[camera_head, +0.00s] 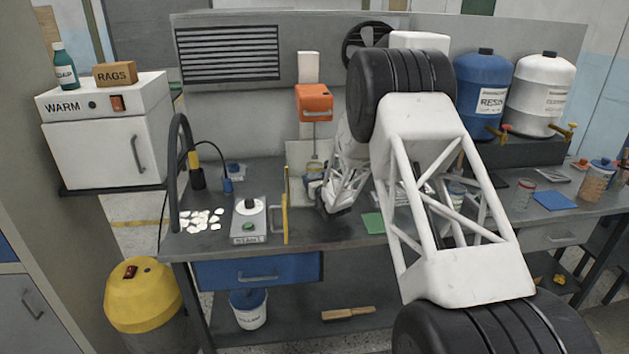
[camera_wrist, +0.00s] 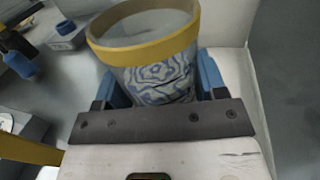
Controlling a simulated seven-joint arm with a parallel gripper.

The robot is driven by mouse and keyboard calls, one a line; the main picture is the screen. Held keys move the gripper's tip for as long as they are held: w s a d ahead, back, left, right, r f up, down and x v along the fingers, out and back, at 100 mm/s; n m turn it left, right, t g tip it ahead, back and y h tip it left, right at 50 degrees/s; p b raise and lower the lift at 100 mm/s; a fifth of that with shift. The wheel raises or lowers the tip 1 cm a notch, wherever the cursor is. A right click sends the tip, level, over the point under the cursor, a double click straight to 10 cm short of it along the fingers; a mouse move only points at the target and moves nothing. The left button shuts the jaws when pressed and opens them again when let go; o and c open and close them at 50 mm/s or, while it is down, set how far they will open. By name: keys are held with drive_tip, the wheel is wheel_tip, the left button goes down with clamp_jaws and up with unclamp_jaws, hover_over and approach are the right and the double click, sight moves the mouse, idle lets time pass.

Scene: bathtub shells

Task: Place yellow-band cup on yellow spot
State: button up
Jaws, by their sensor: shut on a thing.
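The yellow-band cup (camera_wrist: 160,65) is a clear cup with a yellow band round its rim and a blue-and-white swirled pattern on its side. My gripper (camera_wrist: 162,85) is shut on it, with a blue finger on each side. In the head view, the cup (camera_head: 313,168) shows small below the orange mixer, partly covered by my gripper (camera_head: 322,188). The cup stands roughly upright. I cannot tell whether its base touches anything. I cannot make out a yellow spot in either view; my arm covers part of the bench.
The orange mixer (camera_head: 313,103) hangs close above the cup. A yellow upright panel (camera_head: 285,210) and a scale (camera_head: 250,222) stand to the left, with white pieces (camera_head: 203,219) beyond. A green square (camera_head: 373,223) and a blue square (camera_head: 555,201) lie on the bench.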

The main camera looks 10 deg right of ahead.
drive_tip(key=shift+f, duration=0.15)
drive_tip(key=o, duration=1.1)
drive_tip(key=shift+c, duration=0.2)
drive_tip(key=shift+s+d+r, duration=0.2)
drive_tip(key=shift+s, duration=0.45)
drive_tip(key=shift+v, duration=5.35)
drive_tip(key=shift+a, duration=0.1)
